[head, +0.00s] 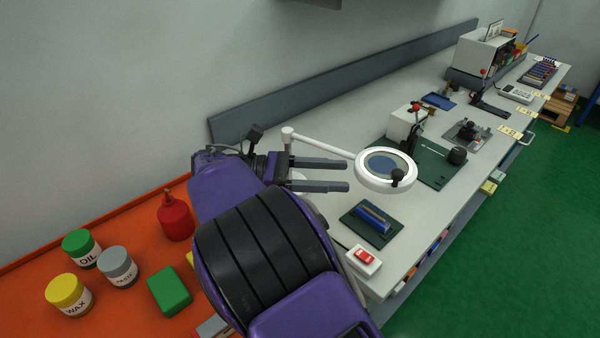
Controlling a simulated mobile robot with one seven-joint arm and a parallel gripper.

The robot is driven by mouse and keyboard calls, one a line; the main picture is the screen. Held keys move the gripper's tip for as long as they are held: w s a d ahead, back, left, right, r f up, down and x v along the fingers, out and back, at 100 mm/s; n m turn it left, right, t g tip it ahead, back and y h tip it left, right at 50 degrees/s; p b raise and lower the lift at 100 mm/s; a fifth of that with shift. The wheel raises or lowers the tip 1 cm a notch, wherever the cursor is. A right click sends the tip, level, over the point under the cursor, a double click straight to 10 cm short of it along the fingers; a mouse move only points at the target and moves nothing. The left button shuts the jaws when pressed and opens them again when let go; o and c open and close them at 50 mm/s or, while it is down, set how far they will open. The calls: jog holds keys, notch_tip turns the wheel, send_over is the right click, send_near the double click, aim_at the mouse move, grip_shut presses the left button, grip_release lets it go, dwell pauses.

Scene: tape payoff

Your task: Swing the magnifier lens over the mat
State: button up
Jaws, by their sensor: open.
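The magnifier lens (380,163) is a round glass in a thick white ring with a black knob (398,177) on its near right rim. A white swing arm (322,145) joins it to an upright post at the bench's left end. In the picture the lens overlaps the left part of a larger dark green mat (434,174); its height is hard to judge. A smaller dark green mat (352,221) with a blue block on it lies in front. My gripper (347,175) is open and empty, its fingers pointing right, left of the lens ring and apart from the knob.
A white box with a red switch (364,260) sits at the bench's near corner. A white box (403,123), a black lever and a dark knob (457,155) stand around the larger mat. An orange surface (128,235) at left holds jars and a red bottle.

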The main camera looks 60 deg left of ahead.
jog(key=shift+v, duration=2.95)
